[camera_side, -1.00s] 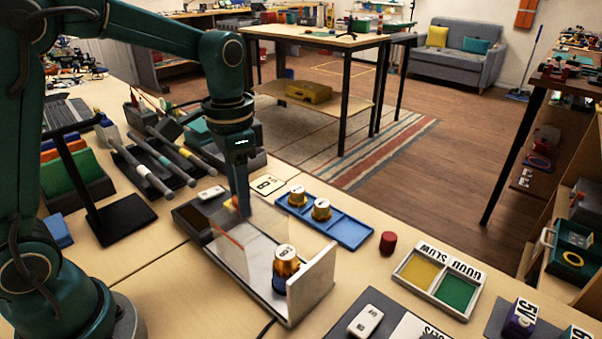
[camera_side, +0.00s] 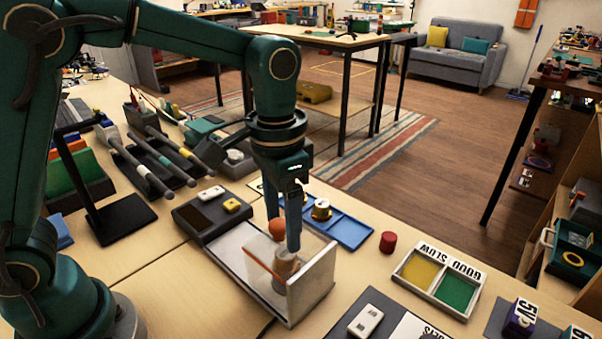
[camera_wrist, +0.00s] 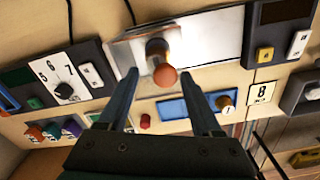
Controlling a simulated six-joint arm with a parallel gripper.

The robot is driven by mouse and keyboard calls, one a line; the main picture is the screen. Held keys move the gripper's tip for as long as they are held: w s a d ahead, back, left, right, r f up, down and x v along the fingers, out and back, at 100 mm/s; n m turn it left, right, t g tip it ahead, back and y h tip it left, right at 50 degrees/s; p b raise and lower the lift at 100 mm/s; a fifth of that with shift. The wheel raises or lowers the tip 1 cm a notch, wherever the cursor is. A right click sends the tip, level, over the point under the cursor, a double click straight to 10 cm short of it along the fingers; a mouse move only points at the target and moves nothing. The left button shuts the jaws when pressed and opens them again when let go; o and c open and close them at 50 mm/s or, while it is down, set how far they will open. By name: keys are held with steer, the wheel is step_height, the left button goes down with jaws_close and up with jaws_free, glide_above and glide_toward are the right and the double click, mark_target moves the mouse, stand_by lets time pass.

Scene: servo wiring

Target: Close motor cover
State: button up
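The motor cover (camera_side: 262,262) is a clear panel with an orange-red strip and a round orange knob (camera_side: 277,228) on top. It stands in the silver tray (camera_side: 236,240), in front of the motor (camera_side: 287,265), which shows dulled through it. My gripper (camera_side: 286,240) points down at the tray's right part. In the wrist view its fingers (camera_wrist: 162,80) are spread on either side of the knob, with gaps visible. The clear panel's exact edges are hard to see.
A white end wall (camera_side: 313,285) closes the tray's right side. A dark box with a yellow button (camera_side: 231,205) adjoins its left end. A blue tray (camera_side: 350,231) with a gold motor stands behind. A red cylinder (camera_side: 388,242) and the sorting tray (camera_side: 438,281) are to the right.

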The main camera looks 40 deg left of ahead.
steer(key=shift+a, duration=0.1)
steer(key=shift+r, duration=2.55)
steer(key=shift+a+r, duration=0.1)
steer(key=shift+r, duration=0.1)
steer(key=r, duration=0.1)
steer(key=s+a+r+t, duration=0.1)
steer(key=shift+a+r+n, duration=0.2)
steer(key=shift+r+n, duration=0.1)
steer(key=shift+r, duration=0.05)
steer(key=s+a+f+n+t, duration=0.3)
steer(key=s+a+f+t, duration=0.1)
steer(key=s, duration=0.6)
steer(key=shift+s+a, duration=0.3)
steer(key=shift+a, duration=0.45)
